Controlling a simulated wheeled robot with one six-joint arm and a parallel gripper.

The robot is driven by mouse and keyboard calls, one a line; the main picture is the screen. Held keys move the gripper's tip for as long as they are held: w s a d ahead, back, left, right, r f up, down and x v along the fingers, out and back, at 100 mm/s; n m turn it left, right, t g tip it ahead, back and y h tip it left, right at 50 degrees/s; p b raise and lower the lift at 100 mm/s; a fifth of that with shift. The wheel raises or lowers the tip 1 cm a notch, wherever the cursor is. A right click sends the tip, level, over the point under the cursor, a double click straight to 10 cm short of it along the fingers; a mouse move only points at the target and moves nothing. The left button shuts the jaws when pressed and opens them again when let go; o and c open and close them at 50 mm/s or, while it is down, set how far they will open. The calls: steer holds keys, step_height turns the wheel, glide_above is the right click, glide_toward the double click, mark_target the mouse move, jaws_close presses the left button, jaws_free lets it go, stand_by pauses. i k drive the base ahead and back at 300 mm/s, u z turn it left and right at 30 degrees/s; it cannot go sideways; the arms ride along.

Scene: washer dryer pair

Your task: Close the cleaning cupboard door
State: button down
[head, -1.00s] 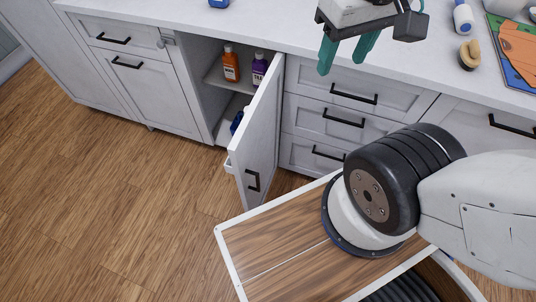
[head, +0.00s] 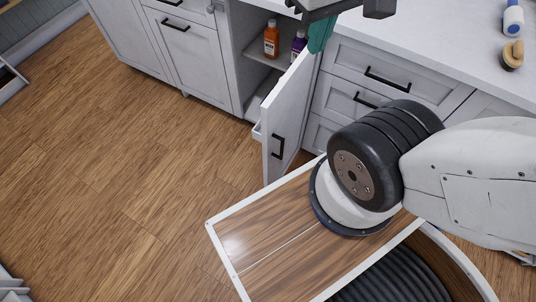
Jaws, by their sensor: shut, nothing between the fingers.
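The cleaning cupboard door (head: 287,117) is white and stands wide open, swung out toward me, with a black handle (head: 278,146) on the face turned to me. The cupboard opening (head: 246,40) shows to the left of the door, with an orange bottle (head: 271,40) and a purple bottle (head: 298,44) on its shelf. My gripper (head: 318,36) has teal fingers and is shut and empty. It shows at the top edge of the picture, by the door's upper edge; I cannot tell whether it touches the door. Its upper part is cut off by the frame.
Drawers (head: 400,72) with black handles stand right of the door. A white counter (head: 450,40) runs above, holding a brush (head: 513,55) and a white-and-blue bottle (head: 513,18). Wooden floor (head: 120,150) is clear at left.

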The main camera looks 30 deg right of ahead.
mark_target(280, 128)
steer(key=u, duration=1)
steer(key=k, duration=0.95)
steer(key=z, duration=1.65)
